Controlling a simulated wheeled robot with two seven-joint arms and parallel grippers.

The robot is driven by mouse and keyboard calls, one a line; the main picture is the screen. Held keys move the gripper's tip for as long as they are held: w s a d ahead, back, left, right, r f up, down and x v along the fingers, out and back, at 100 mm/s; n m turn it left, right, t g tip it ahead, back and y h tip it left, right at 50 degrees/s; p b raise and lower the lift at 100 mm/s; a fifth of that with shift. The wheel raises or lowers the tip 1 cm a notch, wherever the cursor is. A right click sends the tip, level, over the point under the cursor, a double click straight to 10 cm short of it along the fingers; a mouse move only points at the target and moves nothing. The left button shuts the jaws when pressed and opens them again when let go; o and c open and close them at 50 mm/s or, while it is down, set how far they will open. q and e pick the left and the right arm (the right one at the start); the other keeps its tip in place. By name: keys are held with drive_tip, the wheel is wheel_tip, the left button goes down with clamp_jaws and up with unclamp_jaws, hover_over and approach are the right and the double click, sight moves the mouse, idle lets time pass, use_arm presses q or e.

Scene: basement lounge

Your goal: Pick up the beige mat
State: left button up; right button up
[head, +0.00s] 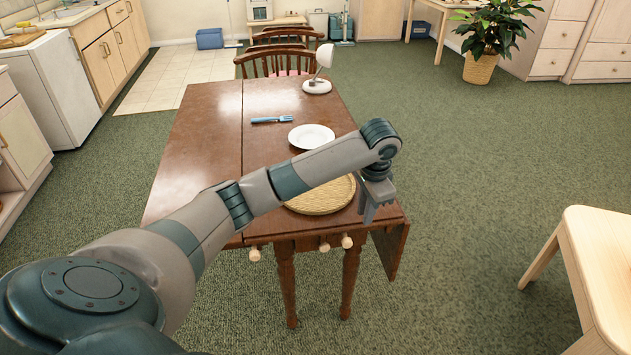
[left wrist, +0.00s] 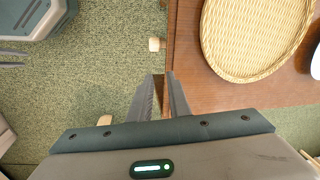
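The beige mat (head: 322,198) is a round woven mat lying flat near the close end of the brown table. My left arm passes over it and hides part of it. It also shows at the top right of the left wrist view (left wrist: 255,38), partly cut off by the frame. My left gripper (head: 369,216) points down just right of the mat, near the table's close right corner, apart from the mat. In the left wrist view its two fingers (left wrist: 163,76) have a gap with nothing held. Dark finger-like bars show at the left edge there, possibly my right gripper (left wrist: 14,59); its state is unclear.
A pale wooden table or seat (head: 605,250) stands right. Green carpet between is clear.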

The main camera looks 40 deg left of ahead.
use_arm(q)
drive_tip(key=w+a+r, duration=0.1)
drive_tip(key=a+r, duration=0.2)
drive_tip(key=r, duration=0.3)
drive_tip(key=w+a+r+n+p, duration=0.1)
drive_tip(key=a+r, duration=0.3)
drive_tip(key=r, duration=0.2)
drive_tip(key=shift+w+r+g+y, duration=0.25)
drive_tip(key=shift+r+g+y, duration=0.05)
use_arm(e)
drive_tip(key=shift+s+a+f+t, duration=0.15)
drive_tip(key=shift+s+f+t, duration=0.15)
drive_tip(key=shift+s+f, duration=0.3)
use_arm(q)
drive_tip(key=shift+a, duration=0.1)
